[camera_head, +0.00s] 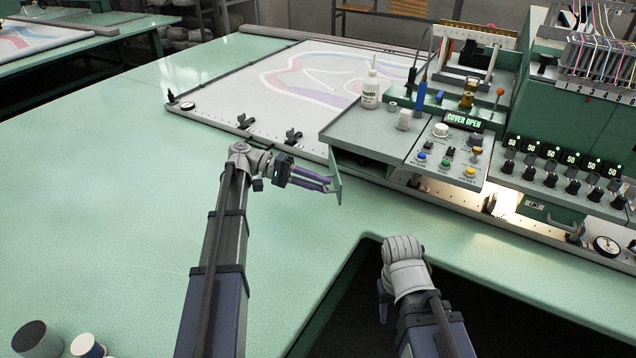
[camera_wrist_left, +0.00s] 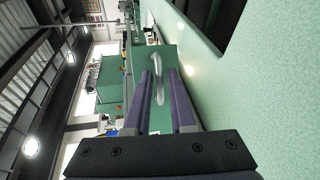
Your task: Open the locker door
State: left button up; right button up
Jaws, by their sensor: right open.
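The locker door (camera_head: 336,179) is a small green panel at the left end of the housing under the control panel. It stands ajar, with a dark opening (camera_head: 352,160) beside it. In the left wrist view the door (camera_wrist_left: 170,60) carries a curved grey handle (camera_wrist_left: 158,72). My left gripper (camera_head: 328,184) is at the door, its purple fingers either side of the handle in the wrist view (camera_wrist_left: 161,75). The fingers show a narrow gap, and I cannot tell whether they press on the handle. My right gripper (camera_head: 383,300) is low in front, away from the door, mostly hidden by its wrist.
The green table (camera_head: 120,190) is clear to the left. Spools (camera_head: 88,346) stand at its lower left corner. A white bottle (camera_head: 371,88) and the control panel (camera_head: 447,150) are above the locker. A dark table cutout (camera_head: 350,310) lies in front.

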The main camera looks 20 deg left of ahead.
pick_arm(q)
jog(key=shift+o, duration=1.2)
jog(key=shift+r, duration=0.1)
